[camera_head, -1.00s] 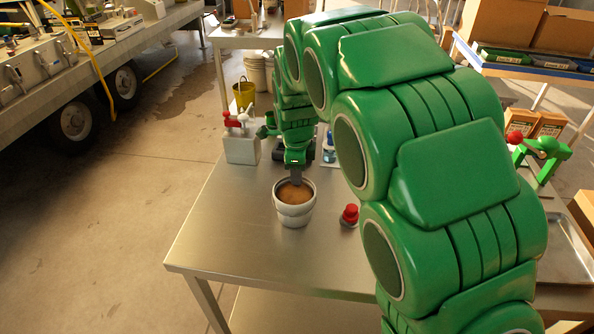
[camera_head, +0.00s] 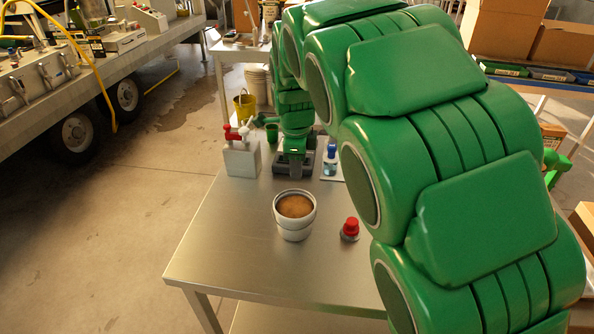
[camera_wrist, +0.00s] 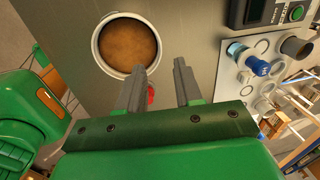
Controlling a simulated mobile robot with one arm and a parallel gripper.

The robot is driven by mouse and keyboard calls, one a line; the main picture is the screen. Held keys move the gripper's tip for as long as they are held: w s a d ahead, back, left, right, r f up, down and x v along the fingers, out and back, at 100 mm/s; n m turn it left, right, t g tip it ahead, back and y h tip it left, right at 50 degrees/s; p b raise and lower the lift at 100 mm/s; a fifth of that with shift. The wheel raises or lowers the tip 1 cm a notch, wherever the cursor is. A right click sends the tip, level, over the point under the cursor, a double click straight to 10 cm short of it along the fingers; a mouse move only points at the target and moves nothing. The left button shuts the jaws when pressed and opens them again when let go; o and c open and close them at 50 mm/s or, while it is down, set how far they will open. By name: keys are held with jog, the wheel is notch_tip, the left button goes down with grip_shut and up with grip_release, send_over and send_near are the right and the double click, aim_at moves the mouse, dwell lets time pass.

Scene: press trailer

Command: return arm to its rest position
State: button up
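My green arm arches over the right side of the head view. My gripper (camera_head: 294,165) is behind the bucket in that view, above the table and in front of a dark grey device. In the wrist view my gripper (camera_wrist: 168,78) has two grey fingers with a clear gap between them and nothing held. A white bucket (camera_head: 293,229) of brown contents stands upright on the steel table (camera_head: 230,250).
A red-capped item (camera_head: 350,229) stands right of the bucket. A grey box with red and white fittings (camera_head: 242,157) and a blue-capped bottle (camera_head: 331,160) stand farther back. A trailer (camera_head: 60,85) is at the left. The table's front left is clear.

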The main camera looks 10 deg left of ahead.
jog(key=shift+d, duration=0.1)
dwell(0.3)
jog(key=s+d+r+n+g, duration=0.25)
jog(key=s+d+n, duration=0.35)
jog(key=s+d, duration=0.9)
jog(key=s+d+n, duration=0.5)
jog(key=s, duration=0.6)
jog(key=s+d+f+n, duration=0.1)
jog(key=s+d+n, duration=0.3)
jog(key=s, duration=0.7)
jog(key=n+g, duration=0.1)
jog(key=n, duration=0.1)
jog(key=shift+s+d+n, duration=0.3)
jog(key=shift+s+d, duration=0.05)
jog(key=shift+s, duration=0.05)
